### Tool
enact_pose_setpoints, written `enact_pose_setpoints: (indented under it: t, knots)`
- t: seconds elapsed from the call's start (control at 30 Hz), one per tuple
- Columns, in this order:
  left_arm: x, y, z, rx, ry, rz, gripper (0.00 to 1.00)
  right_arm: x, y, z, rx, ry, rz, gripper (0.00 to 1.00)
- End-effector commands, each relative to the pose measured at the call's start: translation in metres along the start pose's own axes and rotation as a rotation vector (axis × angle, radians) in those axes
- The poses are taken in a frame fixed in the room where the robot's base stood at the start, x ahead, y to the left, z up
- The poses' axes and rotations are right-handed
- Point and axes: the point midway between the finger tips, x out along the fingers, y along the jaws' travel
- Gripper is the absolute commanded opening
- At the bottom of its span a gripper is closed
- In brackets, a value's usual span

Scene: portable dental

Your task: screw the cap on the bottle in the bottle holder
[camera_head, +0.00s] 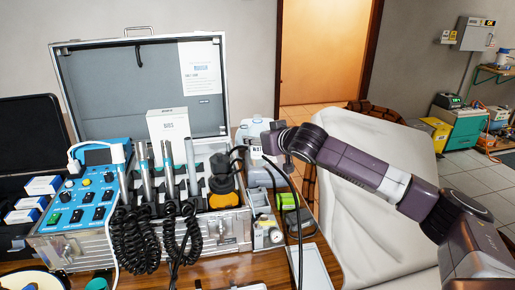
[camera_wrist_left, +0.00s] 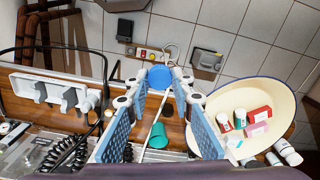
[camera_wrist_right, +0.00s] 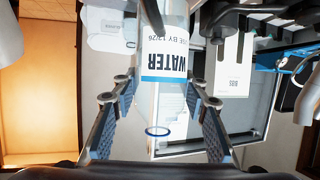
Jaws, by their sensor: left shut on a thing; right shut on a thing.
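A blue cap (camera_wrist_left: 160,76) sits between the fingertips of my left gripper (camera_wrist_left: 158,84), which is shut on it. The left gripper is not in the head view. In the right wrist view a clear bottle (camera_wrist_right: 165,100) has a label reading WATER and a blue ring at one end. My right gripper (camera_wrist_right: 162,90) is shut on the bottle, one finger on each side. I cannot clearly make out the bottle holder. Cap and bottle are apart.
An open metal case (camera_head: 140,95) holds dental handpieces with coiled black cords and a blue control unit (camera_head: 88,195). A cream basin (camera_wrist_left: 275,105) with small boxes and a green cup (camera_wrist_left: 157,135) are on the wooden table. A white covered chair (camera_head: 370,190) stands at right.

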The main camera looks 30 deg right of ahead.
Motion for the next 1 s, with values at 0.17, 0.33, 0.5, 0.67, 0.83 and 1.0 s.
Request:
enact_pose_setpoints:
  t: [0.17, 0.33, 0.5, 0.67, 0.83, 1.0]
  knots:
    - [-0.0002, 0.0, 0.0, 0.0, 0.0, 0.0, 0.15, -0.0015, -0.0003, -0.0043, -0.001, 0.003, -0.001, 0.1]
    - [-0.0002, 0.0, 0.0, 0.0, 0.0, 0.0, 0.15, -0.0015, -0.0003, -0.0042, 0.0, 0.003, -0.001, 0.1]
    - [-0.0002, 0.0, 0.0, 0.0, 0.0, 0.0, 0.15, -0.0014, -0.0002, -0.0041, 0.0, 0.003, -0.001, 0.27]
    - [-0.0002, 0.0, 0.0, 0.0, 0.0, 0.0, 0.15, -0.0013, -0.0002, -0.004, 0.0, 0.003, 0.0, 0.1]
    - [-0.0002, 0.0, 0.0, 0.0, 0.0, 0.0, 0.15, -0.0013, -0.0002, -0.004, 0.0, 0.003, 0.0, 0.0]
    - [-0.0002, 0.0, 0.0, 0.0, 0.0, 0.0, 0.15, -0.0013, -0.0001, -0.004, 0.0, 0.003, 0.0, 0.0]
